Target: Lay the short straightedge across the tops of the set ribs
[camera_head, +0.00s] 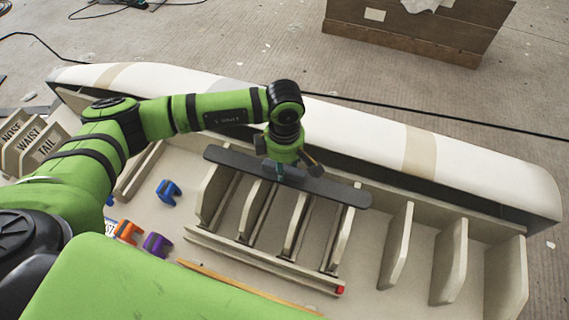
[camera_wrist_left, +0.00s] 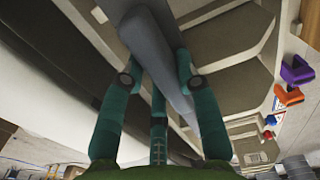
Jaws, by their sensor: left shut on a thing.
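The short straightedge (camera_head: 330,188) is a dark grey bar with rounded ends in the head view. It spans left to right above several pale upright ribs (camera_head: 297,225). My left gripper (camera_head: 284,172) is shut on the middle of the bar. In the left wrist view the bar (camera_wrist_left: 160,50) runs between the teal fingers of my left gripper (camera_wrist_left: 158,75). The bar appears at or just above the rib tops; I cannot tell whether it touches them. My right gripper is not in view.
More pale ribs (camera_head: 449,262) stand to the right. A long white mould (camera_head: 465,162) lies behind. Blue (camera_head: 168,192), orange (camera_head: 127,231) and purple (camera_head: 156,244) clips lie at the left. Labelled ribs (camera_head: 32,143) stand at the far left. A wooden stick (camera_head: 240,284) lies in front.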

